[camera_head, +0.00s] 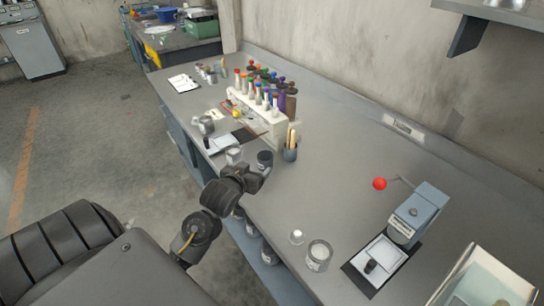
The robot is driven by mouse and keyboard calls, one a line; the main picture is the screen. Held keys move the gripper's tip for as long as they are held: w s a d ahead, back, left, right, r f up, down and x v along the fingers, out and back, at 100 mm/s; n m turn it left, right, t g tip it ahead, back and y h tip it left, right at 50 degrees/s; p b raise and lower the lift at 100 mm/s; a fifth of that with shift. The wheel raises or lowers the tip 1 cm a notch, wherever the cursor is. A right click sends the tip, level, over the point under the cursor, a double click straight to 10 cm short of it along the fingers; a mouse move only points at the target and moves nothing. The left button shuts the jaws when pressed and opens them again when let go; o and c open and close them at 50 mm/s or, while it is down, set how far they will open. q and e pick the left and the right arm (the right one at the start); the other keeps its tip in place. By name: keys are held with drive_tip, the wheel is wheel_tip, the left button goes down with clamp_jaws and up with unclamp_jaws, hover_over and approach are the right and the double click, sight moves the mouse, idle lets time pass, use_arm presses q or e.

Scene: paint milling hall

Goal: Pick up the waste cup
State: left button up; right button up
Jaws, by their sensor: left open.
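Several small cups and cans stand on the grey bench, and I cannot tell from labels which is the waste cup. A dark grey cup (265,159) stands upright just beyond my left gripper (258,178). A pale cup (234,156) stands to its left. My right gripper is not in view.
A holder with brushes (290,150) stands right of the dark cup. A white rack (256,118) of colored bottles is behind. A small white-topped jar (296,237), a grey press with a red knob (418,214) and a glass-sided box (478,280) are at right.

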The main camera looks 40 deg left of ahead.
sight(268, 154)
use_arm(q)
drive_tip(key=shift+w+d, duration=0.1)
drive_tip(key=shift+w, duration=0.2)
drive_tip(key=shift+w+a+f, duration=0.1)
drive_tip(key=shift+w+a, duration=0.4)
drive_tip(key=shift+w, duration=0.05)
drive_tip(key=x, duration=0.2)
drive_tip(key=shift+w+a+f+p, duration=0.15)
drive_tip(key=shift+w+f+p, duration=0.1)
drive_tip(key=shift+p, duration=0.05)
drive_tip(key=shift+w+a+f, duration=0.1)
drive_tip(key=shift+w+f, duration=0.05)
drive_tip(key=shift+w, duration=0.2)
drive_tip(key=shift+w+f, duration=0.1)
drive_tip(key=shift+w, duration=0.15)
drive_tip(key=x, duration=0.2)
drive_tip(key=p+x, duration=0.1)
drive_tip(key=x, duration=0.1)
drive_tip(key=shift+w+a+f, duration=0.15)
drive_tip(key=shift+w+f, duration=0.1)
drive_tip(key=shift+f, duration=0.15)
drive_tip(key=c, duration=1)
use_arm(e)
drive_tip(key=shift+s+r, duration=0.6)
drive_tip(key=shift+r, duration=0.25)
